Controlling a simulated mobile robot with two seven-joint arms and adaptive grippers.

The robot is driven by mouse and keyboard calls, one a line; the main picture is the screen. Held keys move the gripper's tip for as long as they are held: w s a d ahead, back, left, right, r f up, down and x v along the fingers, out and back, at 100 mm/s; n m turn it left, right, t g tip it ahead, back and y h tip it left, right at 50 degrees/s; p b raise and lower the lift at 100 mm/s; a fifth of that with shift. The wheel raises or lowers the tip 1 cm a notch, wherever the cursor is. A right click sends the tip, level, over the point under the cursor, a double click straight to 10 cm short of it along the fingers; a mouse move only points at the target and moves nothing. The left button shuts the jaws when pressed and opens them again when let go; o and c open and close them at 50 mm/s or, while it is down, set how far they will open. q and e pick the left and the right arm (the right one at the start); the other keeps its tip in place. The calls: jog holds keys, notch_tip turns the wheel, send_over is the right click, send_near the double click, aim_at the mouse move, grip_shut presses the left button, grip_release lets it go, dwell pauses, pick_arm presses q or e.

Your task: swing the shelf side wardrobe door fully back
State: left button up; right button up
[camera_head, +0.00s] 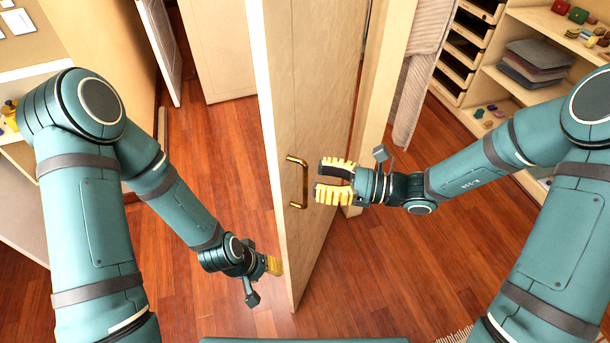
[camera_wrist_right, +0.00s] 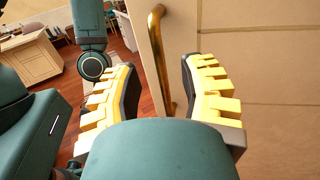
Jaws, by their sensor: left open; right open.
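The wooden wardrobe door (camera_head: 322,110) stands ajar, roughly edge-on in the middle of the head view. Its brass bar handle (camera_head: 305,183) is upright on the face. My right gripper (camera_head: 318,180) is open, its yellow padded fingers pointing at the handle from the right. In the right wrist view the handle (camera_wrist_right: 160,60) stands between the spread fingers, beyond their tips or near them; contact is not visible. My left gripper (camera_head: 274,266) is low, left of the door near its bottom edge. Its yellow fingertips are partly hidden by the door edge.
Shelves (camera_head: 540,85) with folded clothes (camera_head: 535,65) and small items stand at the right. A hanging grey garment (camera_head: 418,65) is beside the door frame. A pale cabinet (camera_head: 222,50) stands behind. The wooden floor (camera_head: 385,270) right of the door is clear.

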jog(key=shift+w+a, duration=0.15)
jog(key=shift+a, duration=0.8)
jog(key=shift+w+a, duration=0.15)
jog(key=shift+a, duration=0.8)
grip_shut()
